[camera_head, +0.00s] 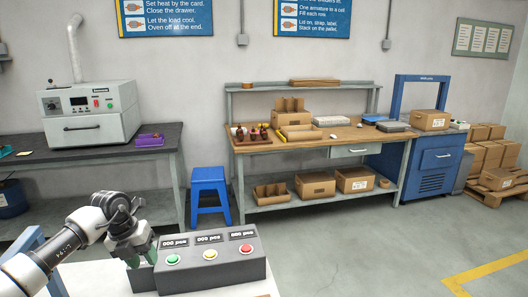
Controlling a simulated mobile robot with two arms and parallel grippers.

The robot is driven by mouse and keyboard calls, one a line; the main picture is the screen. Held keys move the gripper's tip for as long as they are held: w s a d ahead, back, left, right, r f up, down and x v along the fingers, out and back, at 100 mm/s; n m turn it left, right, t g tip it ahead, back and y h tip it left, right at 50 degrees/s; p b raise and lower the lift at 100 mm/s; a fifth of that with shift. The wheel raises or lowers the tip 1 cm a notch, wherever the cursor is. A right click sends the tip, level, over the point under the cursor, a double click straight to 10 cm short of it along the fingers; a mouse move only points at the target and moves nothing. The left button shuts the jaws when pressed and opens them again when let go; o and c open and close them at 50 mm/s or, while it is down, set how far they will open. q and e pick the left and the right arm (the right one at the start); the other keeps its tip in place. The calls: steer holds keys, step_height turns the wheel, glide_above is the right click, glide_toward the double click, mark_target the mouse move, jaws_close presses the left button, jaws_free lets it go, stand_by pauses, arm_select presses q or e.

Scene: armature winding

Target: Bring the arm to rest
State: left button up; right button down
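My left arm comes in from the lower left. Its gripper (140,252) points down just left of a dark grey control box. My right gripper is not in view.
A grey oven (90,115) and a purple tray (149,140) stand on the dark bench at left. A blue stool (209,193) stands between the benches. A wooden packing bench (350,141) holds boxes. A blue machine (430,165) stands at right. The floor at lower right is clear.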

arm_select(q)
steer(key=s+d+f+m+t+h, duration=0.15)
steer(key=d+h, duration=0.35)
steer(key=d, duration=0.5)
steer(key=s+d+n+t+h, duration=0.15)
steer(key=d+h, duration=0.25)
steer(key=d, duration=0.6)
steer(key=s+d+r+n+t+h, duration=0.4)
steer(key=r+n+t, duration=0.1)
steer(key=n+t, duration=0.25)
steer(key=s+a+f+n+t+y, duration=0.1)
steer(key=s+a+f+n+y, duration=0.45)
steer(key=n+y, duration=0.4)
steer(key=s+a+f+n+t+y, duration=0.2)
steer(key=s+a+f+n+y, duration=0.4)
steer(key=n, duration=0.6)
steer(key=s+a+f+n+g, duration=0.2)
steer(key=s+f+g, duration=0.3)
steer(key=s, duration=0.5)
steer(key=s+a+f+n+g, duration=0.1)
steer(key=s+f+n+g, duration=0.1)
steer(key=s+g, duration=0.55)
step_height(320, 180, down, 26)
steer(key=s, duration=0.3)
steer(key=s+a+f+g, duration=0.1)
steer(key=s+a+f, duration=0.2)
steer(key=s+f, duration=1.2)
steer(key=shift+s+f+m, duration=0.25)
steer(key=shift+f+m, duration=0.15)
steer(key=shift+f, duration=0.15)
